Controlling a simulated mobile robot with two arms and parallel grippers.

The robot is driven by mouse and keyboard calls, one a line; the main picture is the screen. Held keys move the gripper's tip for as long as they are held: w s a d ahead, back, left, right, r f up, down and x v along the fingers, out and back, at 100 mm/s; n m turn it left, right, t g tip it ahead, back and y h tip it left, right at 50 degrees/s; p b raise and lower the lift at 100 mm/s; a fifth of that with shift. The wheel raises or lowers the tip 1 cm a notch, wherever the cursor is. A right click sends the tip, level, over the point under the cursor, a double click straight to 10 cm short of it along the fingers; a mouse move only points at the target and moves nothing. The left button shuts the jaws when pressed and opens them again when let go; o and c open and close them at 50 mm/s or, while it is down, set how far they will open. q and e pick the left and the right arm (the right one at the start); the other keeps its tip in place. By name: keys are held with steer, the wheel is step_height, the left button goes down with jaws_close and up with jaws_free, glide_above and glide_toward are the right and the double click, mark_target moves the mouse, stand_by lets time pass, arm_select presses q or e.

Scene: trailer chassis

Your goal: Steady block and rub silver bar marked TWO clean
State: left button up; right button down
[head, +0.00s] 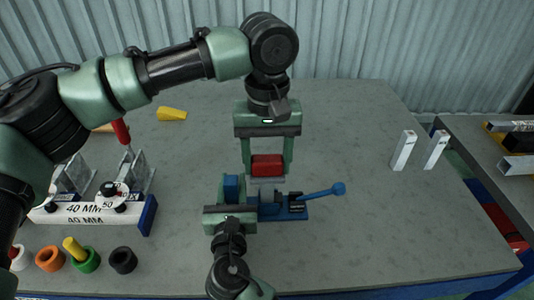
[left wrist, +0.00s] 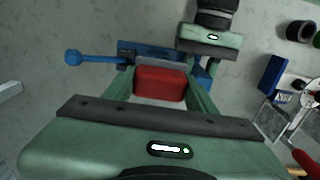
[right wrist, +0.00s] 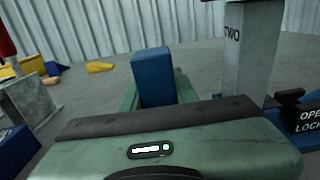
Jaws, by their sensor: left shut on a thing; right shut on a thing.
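My left gripper (head: 267,168) is shut on a red block (head: 267,164), which also shows between its fingers in the left wrist view (left wrist: 159,84). My right gripper (head: 231,192) is shut on an upright blue block (right wrist: 153,77) just left of a blue clamp (head: 290,205) with a lever. The silver bar marked TWO (right wrist: 251,55) stands upright in the right wrist view, beside the blue block and apart from it.
Two more silver bars (head: 404,150) (head: 436,150) stand upright at the table's right. A 40 MM gauge holder (head: 90,212) and several coloured rings (head: 84,259) are at the left. A yellow wedge (head: 172,114) lies at the back. The right front of the table is clear.

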mark_target(232, 199)
arm_select(q)
steer(key=shift+r, duration=3.85)
steer(key=shift+w, duration=0.1)
arm_select(e)
steer(key=c, duration=0.8)
jaws_free()
steer(key=shift+o, duration=0.2)
arm_select(q)
steer(key=shift+r, duration=0.15)
arm_select(e)
steer(key=shift+s, duration=0.25)
arm_select(q)
step_height(232, 199, up, 2)
steer(key=shift+r+p, duration=0.1)
steer(key=shift+p, duration=1.15)
arm_select(e)
steer(key=s, duration=0.5)
arm_select(q)
steer(key=shift+r+p, duration=0.25)
steer(key=shift+p, duration=0.05)
arm_select(e)
steer(key=shift+s, duration=1.25)
steer(key=o, duration=0.6)
steer(key=shift+c, duration=0.2)
